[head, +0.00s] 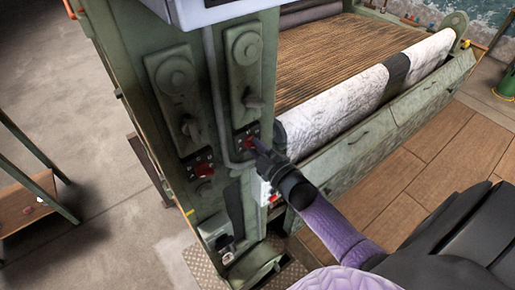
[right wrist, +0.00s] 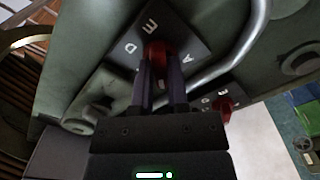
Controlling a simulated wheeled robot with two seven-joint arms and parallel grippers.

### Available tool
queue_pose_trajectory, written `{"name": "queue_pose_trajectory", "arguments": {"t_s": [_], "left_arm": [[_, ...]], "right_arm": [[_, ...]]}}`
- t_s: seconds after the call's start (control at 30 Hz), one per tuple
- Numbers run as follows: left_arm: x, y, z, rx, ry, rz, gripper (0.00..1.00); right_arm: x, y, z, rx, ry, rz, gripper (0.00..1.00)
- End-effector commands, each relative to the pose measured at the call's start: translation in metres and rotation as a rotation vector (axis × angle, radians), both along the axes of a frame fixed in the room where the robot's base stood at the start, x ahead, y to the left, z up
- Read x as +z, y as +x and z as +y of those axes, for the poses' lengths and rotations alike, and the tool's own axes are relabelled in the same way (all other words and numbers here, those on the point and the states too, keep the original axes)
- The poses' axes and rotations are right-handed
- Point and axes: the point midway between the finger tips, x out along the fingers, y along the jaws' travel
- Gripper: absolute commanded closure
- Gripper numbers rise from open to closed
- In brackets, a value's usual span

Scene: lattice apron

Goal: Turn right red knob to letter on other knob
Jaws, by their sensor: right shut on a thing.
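The right red knob (right wrist: 158,50) sits on a dark plate (right wrist: 180,28) with white letters; E, D and A can be read around it in the right wrist view. My right gripper (right wrist: 160,72) is shut on this knob, its fingers on either side. In the head view the gripper (head: 261,154) reaches the right panel and partly covers the right knob. The other red knob (head: 203,169) is on the lower left panel; it also shows in the right wrist view (right wrist: 222,108), partly hidden, with small letters I cannot read surely. My left gripper is not in view.
A curved pipe (right wrist: 240,50) runs close beside the right plate. Levers (head: 252,99) hang above the knobs on the green machine frame. A white roll (head: 340,105) lies right of the panel. A low table (head: 25,213) stands at far left; the wooden floor (head: 400,180) is clear.

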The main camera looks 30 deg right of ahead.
Motion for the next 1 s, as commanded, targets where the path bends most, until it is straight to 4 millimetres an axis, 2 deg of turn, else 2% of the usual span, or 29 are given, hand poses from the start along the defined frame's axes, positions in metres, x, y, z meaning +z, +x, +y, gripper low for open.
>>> {"name": "queue_pose_trajectory", "arguments": {"t_s": [0.4,0.9,0.93,1.0], "left_arm": [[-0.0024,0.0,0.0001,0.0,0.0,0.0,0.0],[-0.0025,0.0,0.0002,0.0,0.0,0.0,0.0],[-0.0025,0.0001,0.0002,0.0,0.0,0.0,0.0],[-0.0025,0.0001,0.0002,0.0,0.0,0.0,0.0]], "right_arm": [[0.0018,0.0009,0.0002,0.001,-0.142,-0.017,1.0],[0.0021,0.001,0.0,0.0,-0.155,-0.019,1.0],[0.0021,0.001,0.0,0.0,-0.155,-0.019,0.75],[0.0021,0.0009,0.0001,0.0,-0.155,-0.017,0.6]]}}
